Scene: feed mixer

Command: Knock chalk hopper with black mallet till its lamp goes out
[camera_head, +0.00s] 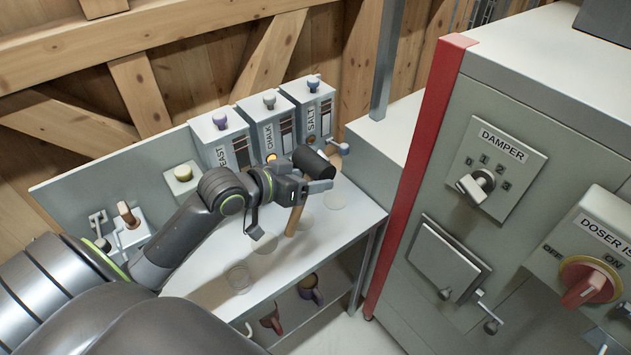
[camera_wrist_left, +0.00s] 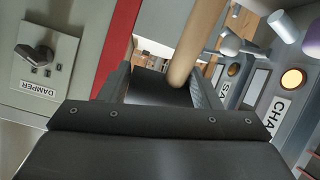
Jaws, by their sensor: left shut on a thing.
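The chalk hopper (camera_head: 262,118) is the middle of three grey hoppers on the bench at the back. Its lamp (camera_head: 271,157) glows orange and shows lit in the left wrist view (camera_wrist_left: 292,78), beside the partly cut-off label. My left gripper (camera_head: 318,187) is shut on the black mallet, in front of the chalk and salt hoppers. The mallet's black head (camera_head: 313,162) is near the hoppers' fronts; I cannot tell if it touches one. Its wooden handle (camera_head: 294,220) points down, and shows between the fingers in the left wrist view (camera_wrist_left: 186,45). My right gripper is out of view.
The yeast hopper (camera_head: 220,140) stands left of chalk, the salt hopper (camera_head: 312,105) right. A red post (camera_head: 425,150) and the grey cabinet with a damper dial (camera_head: 476,186) bound the right side. Mugs hang below.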

